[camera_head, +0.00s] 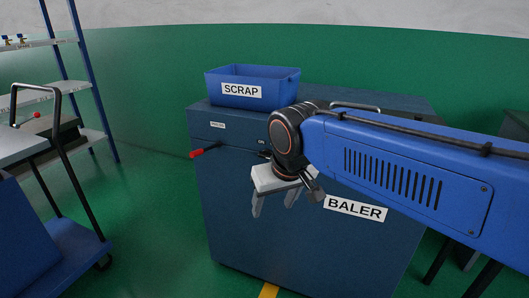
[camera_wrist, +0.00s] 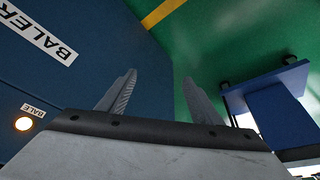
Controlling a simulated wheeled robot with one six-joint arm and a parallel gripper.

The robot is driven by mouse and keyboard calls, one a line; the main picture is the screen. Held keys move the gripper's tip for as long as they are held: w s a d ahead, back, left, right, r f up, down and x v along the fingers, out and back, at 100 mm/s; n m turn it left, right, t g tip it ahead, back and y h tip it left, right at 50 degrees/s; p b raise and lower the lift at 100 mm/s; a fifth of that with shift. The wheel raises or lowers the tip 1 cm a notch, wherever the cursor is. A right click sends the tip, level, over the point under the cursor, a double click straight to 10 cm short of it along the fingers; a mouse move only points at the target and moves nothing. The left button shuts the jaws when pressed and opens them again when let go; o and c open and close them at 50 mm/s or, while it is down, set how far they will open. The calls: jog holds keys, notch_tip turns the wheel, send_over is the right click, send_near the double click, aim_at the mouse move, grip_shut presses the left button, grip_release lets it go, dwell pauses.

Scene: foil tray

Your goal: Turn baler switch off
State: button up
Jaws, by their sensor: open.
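The baler (camera_head: 240,220) is a dark blue cabinet with a white BALER label (camera_head: 355,208) on its front. A lever with a red grip (camera_head: 197,153) sticks out to the left from the upper front. In the wrist view the baler's face (camera_wrist: 95,60) fills the left side, and a glowing round lamp or button (camera_wrist: 24,124) sits beside a BALE label. I cannot tell which part is the switch. My gripper (camera_head: 274,204) is open and empty in front of the baler, to the right of and below the red grip. Its two fingers (camera_wrist: 160,82) point down, apart from the lever. My arm hides part of the upper front.
A blue SCRAP bin (camera_head: 286,88) stands on top of the baler. At left are a cart with a black handle (camera_head: 60,88) and a blue-framed shelf (camera_head: 98,75). The green floor (camera_head: 150,200) between cart and baler is clear. A blue cart (camera_wrist: 265,85) shows in the wrist view.

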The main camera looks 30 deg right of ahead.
aim_at(265, 154)
jog(key=w+d+r+m+g+h, duration=0.1)
jog(key=w+d+r+m+h, duration=0.15)
jog(key=w+r+m, duration=0.45)
jog(key=w+d+r+m+g+h, duration=0.1)
jog(key=w+d+r+m, duration=0.15)
jog(key=w+r, duration=0.85)
jog(key=shift+n+y, duration=0.25)
jog(key=x, duration=1.7)
jog(key=shift+d+f, duration=0.2)
jog(key=shift+f, duration=0.05)
jog(key=c, duration=1.1)
